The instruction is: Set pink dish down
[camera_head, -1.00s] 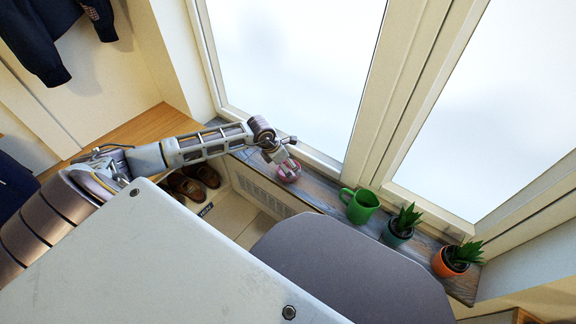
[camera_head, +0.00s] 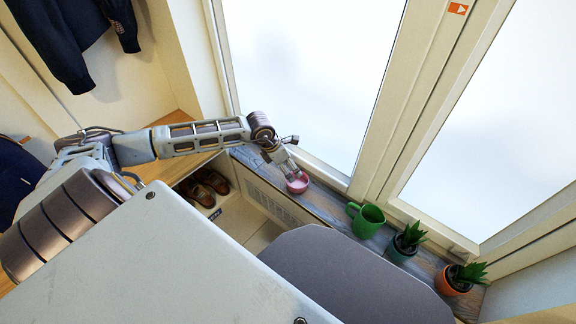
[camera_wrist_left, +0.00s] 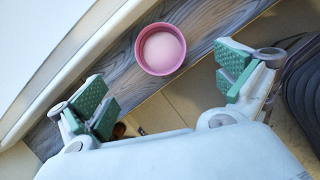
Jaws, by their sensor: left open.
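The pink dish (camera_head: 298,183) sits on the grey wooden window sill (camera_head: 325,203) in the head view. In the left wrist view the dish (camera_wrist_left: 160,49) is a round pink bowl with a paler inside, resting upright near the sill's edge. My left gripper (camera_head: 287,169) is just above and behind the dish in the head view. In the wrist view its green-padded fingers (camera_wrist_left: 163,88) are wide apart, with the dish beyond them and not touching either pad. My right gripper is not in view.
A green mug (camera_head: 367,220) and two potted plants, one in a dark pot (camera_head: 402,249) and one in an orange pot (camera_head: 455,281), stand along the sill to the right. The window (camera_head: 310,80) rises behind. Brown shoes (camera_head: 207,187) lie below left.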

